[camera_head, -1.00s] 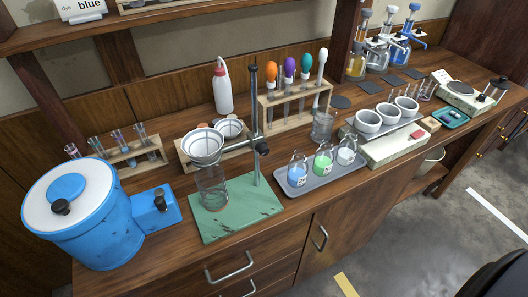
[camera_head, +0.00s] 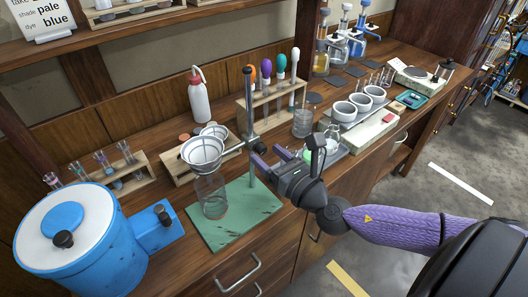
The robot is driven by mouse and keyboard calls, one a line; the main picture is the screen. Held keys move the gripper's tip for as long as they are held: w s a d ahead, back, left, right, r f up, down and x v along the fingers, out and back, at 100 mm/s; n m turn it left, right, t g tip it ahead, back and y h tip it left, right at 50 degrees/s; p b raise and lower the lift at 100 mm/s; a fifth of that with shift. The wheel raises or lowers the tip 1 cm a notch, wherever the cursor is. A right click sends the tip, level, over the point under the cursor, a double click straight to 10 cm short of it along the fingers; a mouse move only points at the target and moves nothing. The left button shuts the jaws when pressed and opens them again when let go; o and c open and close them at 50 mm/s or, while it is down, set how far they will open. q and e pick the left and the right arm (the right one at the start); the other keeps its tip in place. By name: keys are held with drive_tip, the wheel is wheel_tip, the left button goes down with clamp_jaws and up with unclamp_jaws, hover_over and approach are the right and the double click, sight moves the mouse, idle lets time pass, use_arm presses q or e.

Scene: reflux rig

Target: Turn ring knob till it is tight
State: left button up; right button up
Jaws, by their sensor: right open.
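The retort stand has an upright dark rod (camera_head: 248,105) on a green base (camera_head: 240,222). Its ring holds a white funnel (camera_head: 202,151) above a glass beaker (camera_head: 211,196). The dark ring knob (camera_head: 260,147) sticks out to the right of the rod at the clamp. My right gripper (camera_head: 268,157) comes in from the right, its fingers spread and pointing at the rod just below and beside the knob. It looks empty; whether a finger touches the knob cannot be told. My left gripper is not in view.
A grey tray of flasks (camera_head: 335,155) lies partly hidden behind my right gripper. A test tube rack (camera_head: 270,103) stands behind the stand. A blue drum (camera_head: 78,240) and a blue box (camera_head: 158,230) are at the left. White bowls (camera_head: 345,110) stand at the right.

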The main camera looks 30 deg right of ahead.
drive_tip(key=shift+w+a, duration=0.1)
drive_tip(key=shift+w, duration=0.85)
clamp_jaws()
